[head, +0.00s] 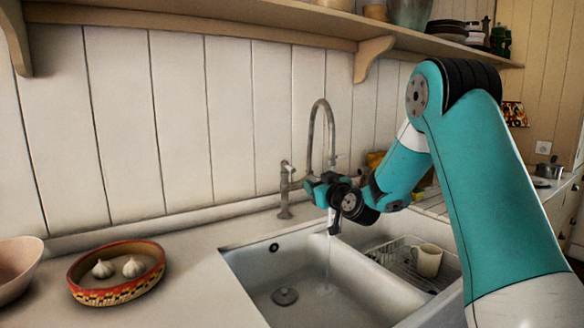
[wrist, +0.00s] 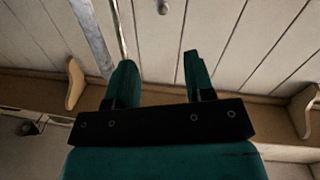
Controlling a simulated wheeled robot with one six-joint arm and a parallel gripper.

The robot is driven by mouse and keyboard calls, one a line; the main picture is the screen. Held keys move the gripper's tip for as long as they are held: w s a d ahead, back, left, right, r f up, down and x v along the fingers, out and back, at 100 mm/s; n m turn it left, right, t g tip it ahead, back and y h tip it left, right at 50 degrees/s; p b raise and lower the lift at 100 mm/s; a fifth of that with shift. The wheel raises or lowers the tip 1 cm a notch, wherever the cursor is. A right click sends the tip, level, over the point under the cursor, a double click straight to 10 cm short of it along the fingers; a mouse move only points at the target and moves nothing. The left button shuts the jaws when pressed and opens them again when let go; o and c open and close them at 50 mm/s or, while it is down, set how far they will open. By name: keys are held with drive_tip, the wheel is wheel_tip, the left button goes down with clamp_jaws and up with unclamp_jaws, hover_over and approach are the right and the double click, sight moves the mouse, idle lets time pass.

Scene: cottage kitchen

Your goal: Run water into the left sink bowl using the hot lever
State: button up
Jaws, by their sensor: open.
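The tap has a tall curved metal spout (head: 318,112) behind the sink. A thin stream of water (head: 328,262) falls into the left sink bowl (head: 262,272) and meets its floor right of the drain (head: 285,296). A lever (head: 286,172) tops the tap's left post; another small lever (head: 341,157) shows right of the spout. No hot marking is readable. My gripper (head: 312,187) is at the tap, just right of the left post and in front of the spout's base. In the wrist view its fingers (wrist: 157,62) are apart with nothing between them. Contact with a lever cannot be told.
The right bowl holds a wire rack (head: 402,262) with a cream mug (head: 427,260). A patterned dish with garlic (head: 117,287) and a pink bowl (head: 18,268) stand on the left counter. A shelf (head: 270,28) runs above. The counter between dish and sink is clear.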

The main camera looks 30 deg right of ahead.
sight(294, 171)
drive_tip(key=w+p, duration=0.1)
drive_tip(key=w, duration=0.4)
drive_tip(key=w+p, duration=0.2)
drive_tip(key=w, duration=0.4)
drive_tip(key=w+d+p, duration=0.1)
drive_tip(key=w+p, duration=0.1)
drive_tip(key=w, duration=0.3)
drive_tip(key=shift+w+d, duration=0.1)
drive_tip(key=shift+w, duration=0.05)
clamp_jaws()
